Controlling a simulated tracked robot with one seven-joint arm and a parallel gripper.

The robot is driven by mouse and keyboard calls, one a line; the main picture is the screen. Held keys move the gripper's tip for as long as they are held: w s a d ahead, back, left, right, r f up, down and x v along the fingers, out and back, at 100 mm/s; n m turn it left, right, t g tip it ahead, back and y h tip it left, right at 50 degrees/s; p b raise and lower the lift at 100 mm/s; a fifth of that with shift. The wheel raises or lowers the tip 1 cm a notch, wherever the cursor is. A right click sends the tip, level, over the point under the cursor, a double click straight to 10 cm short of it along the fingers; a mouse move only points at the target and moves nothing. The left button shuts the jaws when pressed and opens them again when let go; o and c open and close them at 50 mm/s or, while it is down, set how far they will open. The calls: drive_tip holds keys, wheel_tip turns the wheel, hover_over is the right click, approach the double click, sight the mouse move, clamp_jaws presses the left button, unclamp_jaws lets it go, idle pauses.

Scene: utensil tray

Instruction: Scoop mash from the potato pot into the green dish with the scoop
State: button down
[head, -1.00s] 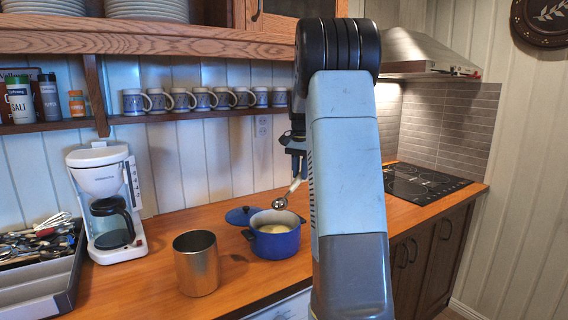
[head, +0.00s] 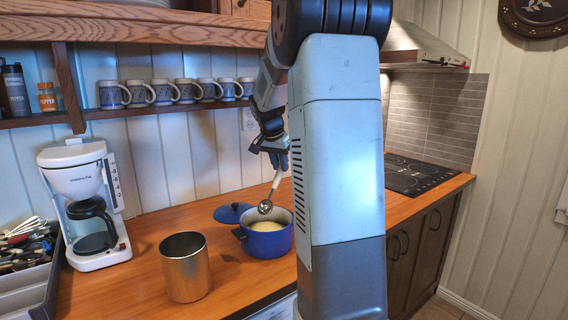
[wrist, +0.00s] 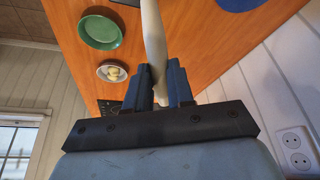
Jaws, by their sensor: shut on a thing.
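My gripper (head: 272,148) is shut on the light handle of the scoop (head: 276,179). The handle also shows between the fingers (wrist: 162,90) in the wrist view. The scoop's metal bowl hangs down just above the blue potato pot (head: 268,245) in the head view. I cannot tell whether it holds mash. Pale yellow mash shows inside the pot. The green dish (wrist: 100,30) shows at the upper left in the wrist view. It is not visible in the head view, where my arm covers part of the counter.
The blue lid (head: 229,214) lies beside the pot. A metal canister (head: 186,272) stands to its front left. The coffee maker (head: 82,187) and utensil tray (head: 35,285) are farther left. A small bowl with pale pieces (wrist: 104,77) is near the green dish. Mugs (head: 160,93) line the shelf.

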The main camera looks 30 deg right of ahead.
drive_tip(key=shift+a+f, duration=0.1)
drive_tip(key=shift+f, duration=2.85)
drive_tip(key=shift+s+f, duration=0.1)
drive_tip(key=shift+f, duration=0.85)
drive_tip(key=shift+r, duration=4.8)
